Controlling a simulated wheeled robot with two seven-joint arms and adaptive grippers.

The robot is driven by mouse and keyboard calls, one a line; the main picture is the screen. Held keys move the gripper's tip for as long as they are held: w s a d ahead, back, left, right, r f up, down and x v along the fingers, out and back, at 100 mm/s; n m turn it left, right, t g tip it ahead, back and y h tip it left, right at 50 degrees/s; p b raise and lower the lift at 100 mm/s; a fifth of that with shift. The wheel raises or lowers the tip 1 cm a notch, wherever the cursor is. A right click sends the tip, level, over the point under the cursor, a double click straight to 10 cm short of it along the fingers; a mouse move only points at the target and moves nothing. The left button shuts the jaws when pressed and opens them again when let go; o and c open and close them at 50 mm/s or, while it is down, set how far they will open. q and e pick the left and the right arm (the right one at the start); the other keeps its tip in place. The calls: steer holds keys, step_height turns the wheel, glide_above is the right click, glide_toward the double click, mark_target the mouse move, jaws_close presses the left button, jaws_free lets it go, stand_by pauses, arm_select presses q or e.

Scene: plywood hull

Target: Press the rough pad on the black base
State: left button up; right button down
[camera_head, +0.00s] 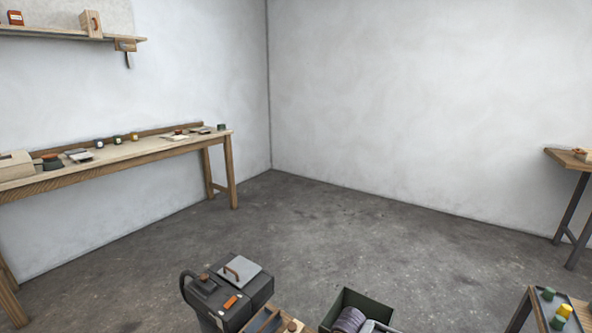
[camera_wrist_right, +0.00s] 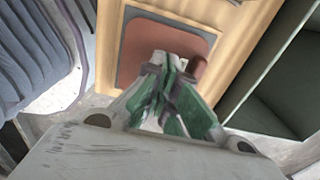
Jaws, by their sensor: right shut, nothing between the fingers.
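In the right wrist view my right gripper (camera_wrist_right: 172,62) is shut and empty, its fingertips in front of a reddish-brown pad with rounded corners (camera_wrist_right: 132,58). I cannot tell whether the tips touch it. Neither of my grippers shows in the head view.
A black case with a handle (camera_head: 205,290) and a dark green crate (camera_head: 376,298) stand low in front. A long workbench (camera_head: 110,157) runs along the left wall below a shelf (camera_head: 60,34). A small table with bottles (camera_head: 550,310) is at right. Open floor (camera_head: 400,240) lies between.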

steer(key=shift+r+p, duration=2)
steer(key=shift+r, duration=0.9)
